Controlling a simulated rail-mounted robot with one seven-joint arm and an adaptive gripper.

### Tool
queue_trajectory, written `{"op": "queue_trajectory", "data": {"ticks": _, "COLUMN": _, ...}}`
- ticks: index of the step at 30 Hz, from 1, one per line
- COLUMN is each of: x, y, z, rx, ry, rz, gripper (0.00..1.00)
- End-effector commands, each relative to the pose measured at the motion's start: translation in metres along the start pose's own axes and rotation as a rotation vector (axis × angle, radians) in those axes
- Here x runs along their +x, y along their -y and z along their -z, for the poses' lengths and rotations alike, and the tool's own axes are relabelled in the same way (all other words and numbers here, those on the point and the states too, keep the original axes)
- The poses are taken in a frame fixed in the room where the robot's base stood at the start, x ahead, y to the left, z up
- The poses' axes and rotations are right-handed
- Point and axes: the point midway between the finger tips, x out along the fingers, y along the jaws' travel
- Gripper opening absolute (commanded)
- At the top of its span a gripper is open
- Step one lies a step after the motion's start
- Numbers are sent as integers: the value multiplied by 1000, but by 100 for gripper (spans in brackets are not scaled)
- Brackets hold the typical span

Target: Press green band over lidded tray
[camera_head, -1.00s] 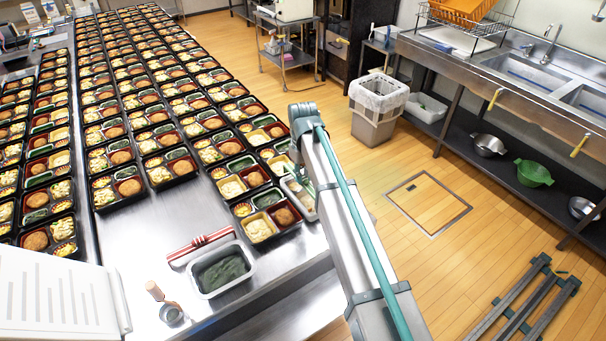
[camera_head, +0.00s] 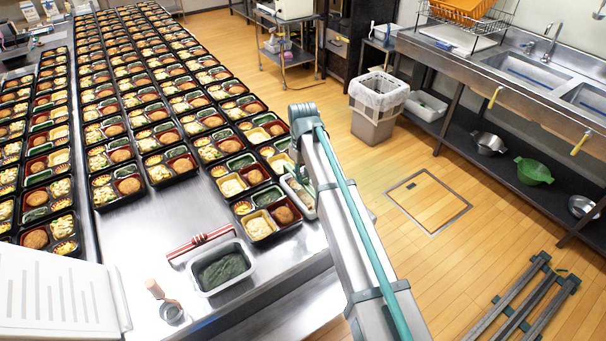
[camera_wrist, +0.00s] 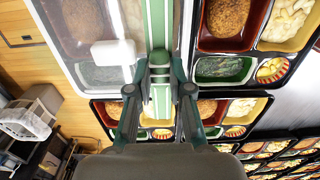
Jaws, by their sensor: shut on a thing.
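The lidded tray (camera_wrist: 75,35) fills the upper left of the wrist view, with food showing through its clear lid. A green band (camera_wrist: 157,25) with pale edges runs lengthwise along the tray's right side. My gripper (camera_wrist: 160,65) is shut on the band at that side. I cannot tell whether the band touches the lid or how it sits underneath. In the head view the edge of the lidded tray (camera_head: 296,196) shows beside my arm, which hides my gripper and most of the tray.
Open bento trays (camera_head: 272,236) stand close beside the lidded tray, with many more in rows behind. A metal tub of dark greens (camera_head: 222,270), a red-striped roll (camera_head: 200,244) and a small wooden-handled tool (camera_head: 155,290) lie at the front. A white block (camera_wrist: 113,52) sits at the lid.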

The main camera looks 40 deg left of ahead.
Motion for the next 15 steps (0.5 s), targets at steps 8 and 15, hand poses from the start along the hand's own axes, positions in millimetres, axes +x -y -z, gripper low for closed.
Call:
{"op": "queue_trajectory", "data": {"ticks": 8, "x": 1, "y": 0, "z": 0, "rx": 0, "ry": 0, "rz": 0, "gripper": 0}}
{"op": "queue_trajectory", "data": {"ticks": 15, "x": 7, "y": 0, "z": 0, "rx": 0, "ry": 0, "rz": 0, "gripper": 0}}
